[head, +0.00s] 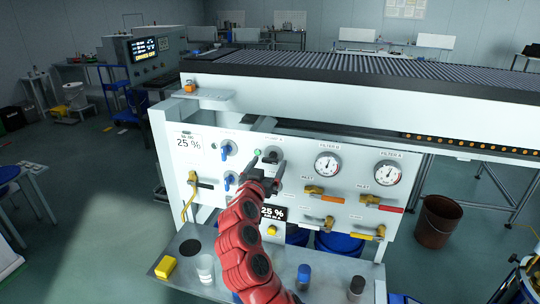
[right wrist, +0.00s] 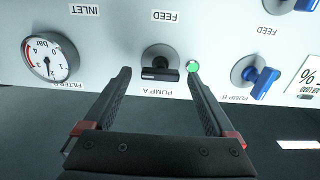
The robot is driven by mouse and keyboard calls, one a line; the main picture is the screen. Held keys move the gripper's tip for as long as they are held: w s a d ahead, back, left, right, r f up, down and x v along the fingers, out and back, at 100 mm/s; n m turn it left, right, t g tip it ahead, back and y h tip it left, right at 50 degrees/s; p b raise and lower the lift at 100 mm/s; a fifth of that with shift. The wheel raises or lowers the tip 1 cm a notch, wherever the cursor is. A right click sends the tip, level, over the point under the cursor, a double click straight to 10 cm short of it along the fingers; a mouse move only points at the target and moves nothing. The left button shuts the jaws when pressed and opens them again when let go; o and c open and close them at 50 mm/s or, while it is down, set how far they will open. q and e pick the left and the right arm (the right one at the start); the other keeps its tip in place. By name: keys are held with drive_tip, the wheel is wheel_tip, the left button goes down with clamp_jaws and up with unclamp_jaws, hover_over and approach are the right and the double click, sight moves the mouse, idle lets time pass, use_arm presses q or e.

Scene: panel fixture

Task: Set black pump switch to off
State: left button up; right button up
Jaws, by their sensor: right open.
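The black pump switch (right wrist: 160,73) sits on a round grey plate on the white panel, with an upside-down "PUMP A" label beside it in the right wrist view. Its black handle lies roughly crosswise in that view. A lit green lamp (right wrist: 193,67) is beside it; the lamp also shows in the head view (head: 257,153). My right gripper (head: 270,163) is open in front of the switch. In the right wrist view its fingertips (right wrist: 161,80) are on either side of the handle; contact cannot be told. My left gripper is not in view.
A blue switch (right wrist: 262,80) labelled "PUMP B" is beside the lamp. The panel also bears gauges (head: 328,165) and several valve handles, including a red one (head: 390,208). A shelf below holds a yellow block (head: 166,267). A conveyor (head: 400,72) runs above the panel.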

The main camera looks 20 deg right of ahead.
drive_tip(key=shift+x, duration=1.2)
drive_tip(key=shift+c, duration=0.3)
drive_tip(key=c, duration=1.3)
